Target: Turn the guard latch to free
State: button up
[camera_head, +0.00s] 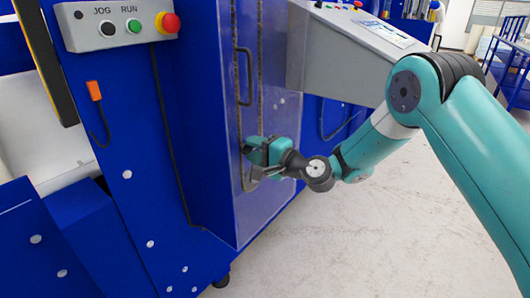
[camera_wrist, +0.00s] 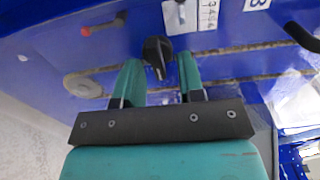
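A black turn knob (camera_wrist: 157,50), which looks like the guard latch, sits on the blue panel in the wrist view. Its narrow grip points down toward my gripper. My gripper (camera_wrist: 158,68) has its two green fingers apart, one on each side of the knob, with a gap left around the narrow grip. In the head view my gripper (camera_head: 254,160) is at the lower part of the blue guard door (camera_head: 222,130), close to its surface. The knob is hidden there behind my gripper.
In the head view a long door handle (camera_head: 245,75) is above my gripper, and a JOG/RUN button box (camera_head: 115,25) is upper left.

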jog(key=b+v, duration=0.9)
jog(key=v, duration=0.8)
jog(key=shift+d+b, duration=0.2)
jog(key=shift+b, duration=0.2)
jog(key=shift+s, duration=0.15)
